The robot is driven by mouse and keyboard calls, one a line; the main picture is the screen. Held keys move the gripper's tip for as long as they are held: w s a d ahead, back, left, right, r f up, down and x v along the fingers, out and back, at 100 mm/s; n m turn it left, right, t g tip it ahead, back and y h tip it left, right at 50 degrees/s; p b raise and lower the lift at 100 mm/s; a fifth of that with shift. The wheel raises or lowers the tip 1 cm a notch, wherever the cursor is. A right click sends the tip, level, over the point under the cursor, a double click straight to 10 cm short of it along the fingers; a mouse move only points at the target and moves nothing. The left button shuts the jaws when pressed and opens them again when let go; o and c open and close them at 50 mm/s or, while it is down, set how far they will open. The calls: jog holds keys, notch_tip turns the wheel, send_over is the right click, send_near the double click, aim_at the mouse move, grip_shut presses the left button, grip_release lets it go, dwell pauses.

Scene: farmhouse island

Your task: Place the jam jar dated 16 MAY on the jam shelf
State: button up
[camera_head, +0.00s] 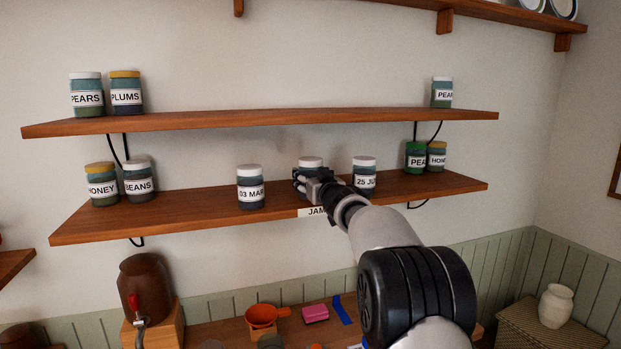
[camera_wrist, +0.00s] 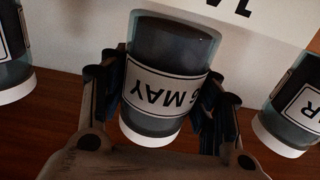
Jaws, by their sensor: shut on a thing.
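The jam jar with a white lid (camera_head: 311,162) is at the lower shelf (camera_head: 390,191), between the 03 MAR jar (camera_head: 250,187) and the 25 JU... jar (camera_head: 364,174). In the wrist view the held jar (camera_wrist: 172,40) appears upside down, its label reading "6 MAY" with the first digit cut off. My gripper (camera_head: 313,182) is shut on it, one finger on each side; it also shows in the wrist view (camera_wrist: 162,85). The jar looks upright and level with its neighbours. My gripper hides its base, so I cannot tell whether it touches the board. A JAM tag (camera_head: 312,212) is on the shelf's front edge.
HONEY (camera_head: 102,185) and BEANS (camera_head: 138,181) jars stand at the shelf's left, PEA... (camera_head: 415,157) and another HONEY (camera_head: 436,156) at its right. An upper shelf (camera_head: 290,117) runs above. In the wrist view, neighbouring jars (camera_wrist: 292,112) flank the held one with gaps.

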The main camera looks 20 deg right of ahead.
jog(key=shift+f+b, duration=0.3)
jog(key=shift+f, duration=0.05)
jog(key=o, duration=1.2)
jog(key=shift+o, duration=1.2)
jog(key=shift+f, duration=0.1)
jog(key=shift+f, duration=0.1)
jog(key=shift+s, duration=0.15)
jog(key=s, duration=1.1)
jog(key=shift+s+d, duration=0.15)
jog(key=shift+s, duration=0.25)
